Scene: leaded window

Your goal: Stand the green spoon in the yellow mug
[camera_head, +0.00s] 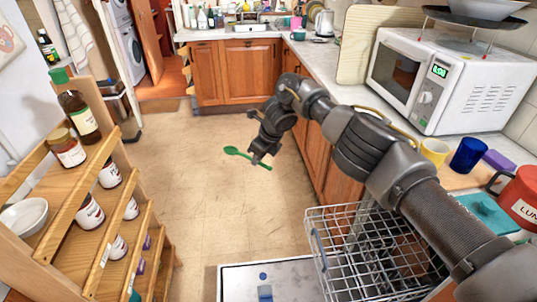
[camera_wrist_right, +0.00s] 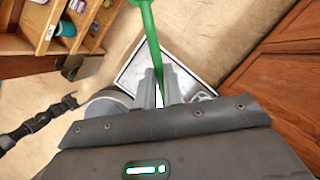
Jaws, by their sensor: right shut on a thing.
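The green spoon (camera_head: 240,153) hangs over the open floor in the head view, with its bowl toward the left. My right gripper (camera_head: 257,160) is shut on its handle near the end. In the right wrist view the green spoon (camera_wrist_right: 150,30) runs upward from between the fingers of my right gripper (camera_wrist_right: 160,88). The yellow mug (camera_head: 434,151) stands upright on the right counter, well to the right of the gripper and beyond my forearm. Its inside is hard to see. A dark arm with a gripper at its end (camera_wrist_right: 67,104), likely my left, shows small in the right wrist view.
A blue cup (camera_head: 468,155) stands beside the mug, with a red canister (camera_head: 522,198) nearer. A white microwave (camera_head: 445,85) is behind them. An open dishwasher rack (camera_head: 375,262) lies below my right arm. A wooden shelf (camera_head: 95,215) with jars stands left. The middle floor is clear.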

